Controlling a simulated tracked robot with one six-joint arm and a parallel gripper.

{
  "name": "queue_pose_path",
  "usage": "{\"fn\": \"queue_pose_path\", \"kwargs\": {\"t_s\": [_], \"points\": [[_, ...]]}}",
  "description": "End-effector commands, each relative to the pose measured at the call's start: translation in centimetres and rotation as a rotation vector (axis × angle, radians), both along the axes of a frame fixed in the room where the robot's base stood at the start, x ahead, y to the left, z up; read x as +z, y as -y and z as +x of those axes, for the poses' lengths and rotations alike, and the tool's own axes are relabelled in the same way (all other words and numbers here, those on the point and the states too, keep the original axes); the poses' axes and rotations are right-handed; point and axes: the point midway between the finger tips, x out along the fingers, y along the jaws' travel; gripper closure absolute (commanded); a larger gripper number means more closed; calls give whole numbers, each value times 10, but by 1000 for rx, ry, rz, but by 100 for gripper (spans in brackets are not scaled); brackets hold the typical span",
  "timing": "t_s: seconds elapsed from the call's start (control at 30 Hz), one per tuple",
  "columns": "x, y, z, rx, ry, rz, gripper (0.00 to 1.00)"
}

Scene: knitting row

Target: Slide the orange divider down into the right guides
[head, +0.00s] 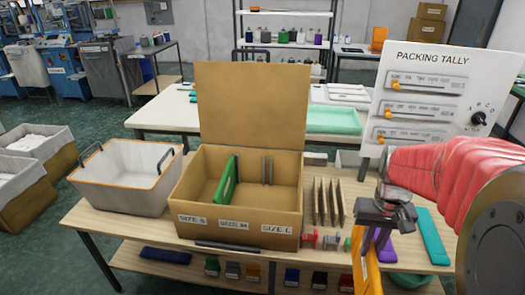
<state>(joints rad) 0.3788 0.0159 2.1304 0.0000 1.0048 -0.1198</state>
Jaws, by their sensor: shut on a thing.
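My gripper (378,216) is at the right, over the front right part of the bench, shut on the orange divider (370,270). The divider hangs below the jaws, seen at a steep angle, with a pale label on it. An open cardboard box (195,222) stands left of it, labelled SIZE S, SIZE M and SIZE L. A green divider (227,182) stands upright in the box towards the left. The right guides (266,170) are a pair of dark upright strips on the back wall, with no divider between them. The gripper and orange divider are clear of the box.
Several thin brown panels (328,202) stand upright between box and gripper. Small red clips (310,238) lie before them. The box lid (252,102) stands up behind. A white bin (125,178) is left of the box. A packing tally board (428,95) rises behind my arm.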

Motion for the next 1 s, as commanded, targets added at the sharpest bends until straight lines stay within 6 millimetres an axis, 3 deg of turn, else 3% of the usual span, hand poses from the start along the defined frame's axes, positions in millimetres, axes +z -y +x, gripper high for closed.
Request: {"fn": "queue_pose_path", "kwargs": {"t_s": [0.27, 0.57, 0.77, 1.0], "points": [[47, 2, 51, -124, 4, -2, 100], [95, -19, 128, -177, 17, -5, 100], [113, -52, 181, -164, 26, -5, 100], [111, -115, 236, -92, 24, -4, 100]]}}
